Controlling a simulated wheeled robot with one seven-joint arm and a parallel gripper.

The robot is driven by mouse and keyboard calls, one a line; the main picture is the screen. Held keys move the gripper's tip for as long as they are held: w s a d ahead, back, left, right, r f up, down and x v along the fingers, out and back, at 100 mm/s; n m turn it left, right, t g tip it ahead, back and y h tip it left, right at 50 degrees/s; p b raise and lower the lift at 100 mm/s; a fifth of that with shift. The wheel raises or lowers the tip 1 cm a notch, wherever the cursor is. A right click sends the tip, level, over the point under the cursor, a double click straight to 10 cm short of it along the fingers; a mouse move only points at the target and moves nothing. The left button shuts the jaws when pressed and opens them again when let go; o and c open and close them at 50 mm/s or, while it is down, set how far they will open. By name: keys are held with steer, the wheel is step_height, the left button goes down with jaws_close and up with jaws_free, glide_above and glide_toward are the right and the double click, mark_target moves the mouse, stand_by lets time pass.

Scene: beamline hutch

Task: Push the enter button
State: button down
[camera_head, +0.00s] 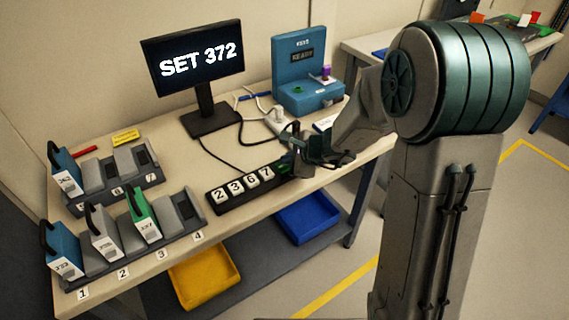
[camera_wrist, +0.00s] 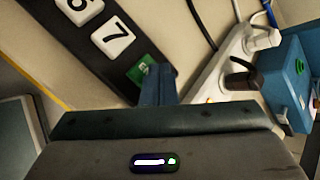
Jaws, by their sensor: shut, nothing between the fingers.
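The enter button appears to be the green key (camera_wrist: 140,71) at the end of the black key strip (camera_wrist: 75,42), beyond the white 7 key (camera_wrist: 113,37). In the head view the strip (camera_head: 222,204) lies along the front of the bench, with white keys 2, 3, 6 and 7 showing. My gripper (camera_wrist: 157,72) is shut and empty, its fingertips pointing down beside the green key and covering part of it. I cannot tell whether they touch it. In the head view my gripper is over the strip's right end. A monitor (camera_head: 192,62) reads "SET 372".
A blue box (camera_head: 298,60) with a small display stands behind my gripper. A white power strip (camera_wrist: 222,70) with cables lies nearby. Racks with handled modules (camera_head: 147,215) fill the bench's left side. Yellow (camera_head: 205,277) and blue (camera_head: 307,218) bins sit below.

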mark_target(288, 167)
steer(key=shift+r+p, duration=0.6)
steer(key=shift+r, duration=0.25)
step_height(288, 167, up, 5)
steer(key=p, duration=0.4)
stand_by(0.8)
